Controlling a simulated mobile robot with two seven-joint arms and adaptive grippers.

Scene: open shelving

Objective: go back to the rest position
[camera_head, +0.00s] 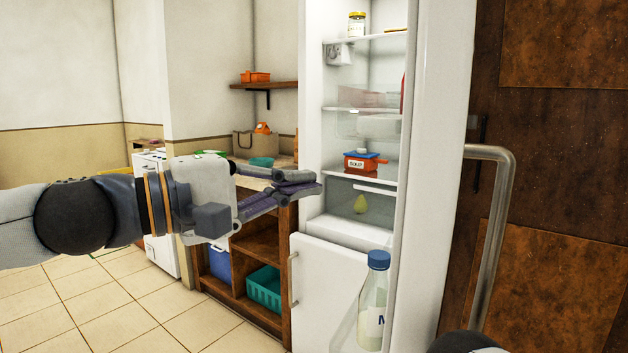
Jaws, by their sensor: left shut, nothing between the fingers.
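My left gripper (312,184) reaches in from the left in the head view, with its arm stretched out roughly level. Its fingers are closed together and hold nothing. It hovers in front of the wooden shelf unit, beside the left edge of the open fridge (412,200). Of my right arm, only a dark rounded part shows at the bottom edge, and the right gripper is out of view.
A red box with a blue lid (362,162) sits on a fridge shelf. The wooden shelf unit (255,240) holds a teal basket (264,288). Tiled floor (120,300) is clear at left.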

